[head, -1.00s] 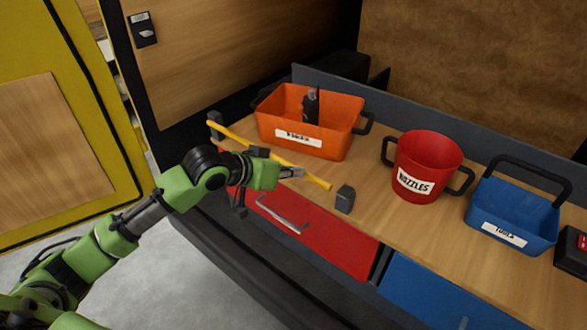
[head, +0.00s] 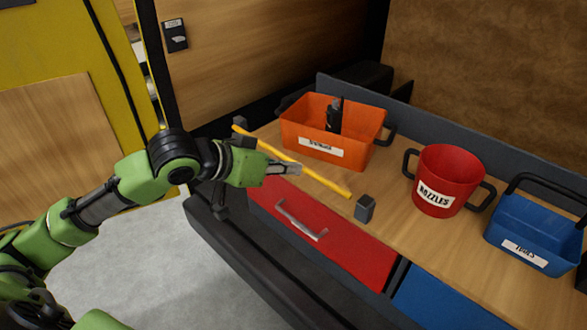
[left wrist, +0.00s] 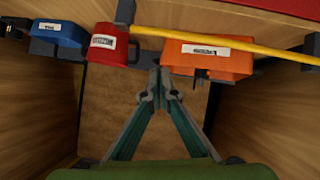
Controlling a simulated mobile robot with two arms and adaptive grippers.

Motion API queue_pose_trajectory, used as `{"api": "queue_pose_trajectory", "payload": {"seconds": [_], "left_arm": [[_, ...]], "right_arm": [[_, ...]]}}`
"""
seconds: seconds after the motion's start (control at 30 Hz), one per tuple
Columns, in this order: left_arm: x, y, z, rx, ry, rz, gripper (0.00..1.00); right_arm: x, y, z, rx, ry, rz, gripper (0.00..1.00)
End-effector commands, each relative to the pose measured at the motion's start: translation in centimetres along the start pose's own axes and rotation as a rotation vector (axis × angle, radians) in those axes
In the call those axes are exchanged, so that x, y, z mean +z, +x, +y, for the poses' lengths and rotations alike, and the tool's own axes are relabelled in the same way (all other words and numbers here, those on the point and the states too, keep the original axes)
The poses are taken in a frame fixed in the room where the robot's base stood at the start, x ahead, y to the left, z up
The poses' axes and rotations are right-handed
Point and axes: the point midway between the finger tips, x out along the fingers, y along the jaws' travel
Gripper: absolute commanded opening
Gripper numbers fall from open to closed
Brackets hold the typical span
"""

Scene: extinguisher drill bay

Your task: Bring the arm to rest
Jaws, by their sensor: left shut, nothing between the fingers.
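My left arm comes in from the left in the head view. Its gripper (head: 297,168) is shut and empty, with the fingertips in front of the yellow rail (head: 322,180) at the counter's front edge. I cannot tell whether the fingertips touch the rail. In the left wrist view the gripper (left wrist: 164,88) has its two fingers meeting at the tips, with nothing between them. The yellow rail (left wrist: 222,42) crosses beyond them there. My right gripper does not show.
An orange bin (head: 359,150) holding a dark item, a red NOZZLES bucket (head: 428,202) and a blue bin (head: 507,224) stand on the wooden counter (head: 408,228). A red drawer (head: 345,250) with a handle is below. Grey floor (head: 150,270) is clear at lower left.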

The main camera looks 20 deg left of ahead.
Motion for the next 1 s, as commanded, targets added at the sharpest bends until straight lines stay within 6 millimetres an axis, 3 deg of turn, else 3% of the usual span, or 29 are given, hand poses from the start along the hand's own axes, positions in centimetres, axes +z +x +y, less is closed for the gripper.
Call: {"api": "queue_pose_trajectory", "payload": {"seconds": [0.37, 0.47, 0.57, 0.67, 0.8, 0.87, 1.0], "left_arm": [[0.1, 0.3, -0.3, -0.003, -0.005, 0.001, 0.0], [0.5, 1.7, -2.2, -0.024, -0.035, 0.011, 0.0], [2.2, 4.8, -6.4, -0.077, -0.091, 0.022, 0.0], [6.2, 8.3, -11.6, -0.153, -0.147, 0.016, 0.0], [14.4, 12.2, -17.5, -0.261, -0.189, -0.032, 0.0], [18.4, 13.5, -19.3, -0.302, -0.198, -0.063, 0.0], [28.7, 15.3, -21.9, -0.38, -0.201, -0.158, 0.0]], "right_arm": [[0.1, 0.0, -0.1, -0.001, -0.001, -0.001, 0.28], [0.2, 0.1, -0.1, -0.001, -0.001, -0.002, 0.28], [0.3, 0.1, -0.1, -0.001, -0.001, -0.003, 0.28], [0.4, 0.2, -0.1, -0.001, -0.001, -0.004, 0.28], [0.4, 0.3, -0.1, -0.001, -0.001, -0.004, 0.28], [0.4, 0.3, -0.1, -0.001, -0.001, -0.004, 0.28], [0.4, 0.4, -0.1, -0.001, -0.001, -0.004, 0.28]]}}
